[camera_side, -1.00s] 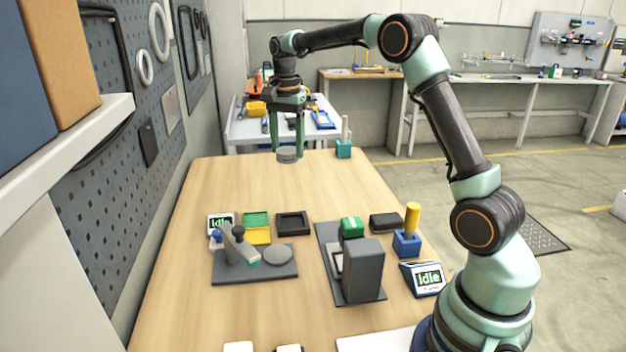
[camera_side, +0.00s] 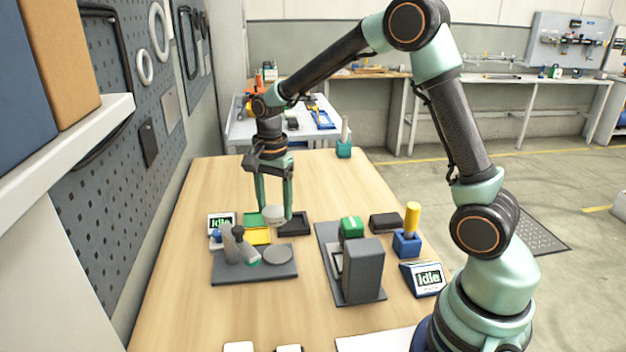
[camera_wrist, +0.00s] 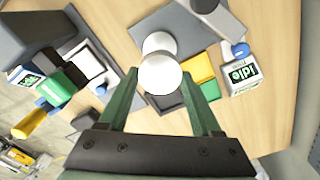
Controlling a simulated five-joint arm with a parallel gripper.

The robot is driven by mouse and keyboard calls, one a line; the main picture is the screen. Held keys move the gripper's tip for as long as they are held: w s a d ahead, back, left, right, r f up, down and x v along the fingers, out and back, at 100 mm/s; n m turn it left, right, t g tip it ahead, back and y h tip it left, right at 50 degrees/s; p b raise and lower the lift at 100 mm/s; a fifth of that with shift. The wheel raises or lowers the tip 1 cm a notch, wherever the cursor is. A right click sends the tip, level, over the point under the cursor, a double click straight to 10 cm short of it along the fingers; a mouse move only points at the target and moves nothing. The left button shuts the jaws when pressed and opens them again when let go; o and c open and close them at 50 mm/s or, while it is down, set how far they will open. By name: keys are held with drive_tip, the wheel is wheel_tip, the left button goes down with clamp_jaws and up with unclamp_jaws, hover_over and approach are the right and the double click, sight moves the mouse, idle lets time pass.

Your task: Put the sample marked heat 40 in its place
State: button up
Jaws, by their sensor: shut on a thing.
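My gripper (camera_side: 275,212) is shut on a pale round disc sample (camera_side: 274,216) and holds it in the air above the far part of the table. In the wrist view the disc (camera_wrist: 160,75) sits between the two green fingers, and I can read no heat mark on it. Below it are a green tray (camera_side: 252,218), a yellow tray (camera_side: 256,237) and a black tray (camera_side: 296,229). The disc partly hides these trays in the side view. A grey device with a round plate (camera_side: 278,254) stands nearer the camera.
A small display reading idle (camera_side: 221,221) stands left of the trays. To the right are a grey block-shaped machine (camera_side: 362,272), a dark tray (camera_side: 386,222), a blue holder with a yellow handle (camera_side: 407,242) and another idle display (camera_side: 428,279).

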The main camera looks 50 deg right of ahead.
wheel_tip(320, 180, down, 9)
drive_tip(key=shift+f, duration=0.2)
idle(0.3)
drive_tip(key=shift+f, duration=0.1)
drive_tip(key=o, duration=1.5)
wheel_tip(320, 180, up, 12)
drive_tip(key=shift+s+r, duration=0.1)
drive_tip(key=shift+r, duration=0.1)
drive_tip(key=shift+s+a+r+n+t, duration=0.5)
drive_tip(key=shift+s+r+n+t, duration=0.45)
drive_tip(key=shift+s+r+n, duration=1.15)
drive_tip(key=shift+s+a+r+n+t, duration=0.5)
drive_tip(key=shift+s+r+n+t, duration=0.5)
drive_tip(key=shift+s+n, duration=1.95)
drive_tip(key=shift+s+a+r+n+t, duration=0.5)
drive_tip(key=shift+s+r+n+t, duration=0.35)
drive_tip(key=shift+s+r+n, duration=1.25)
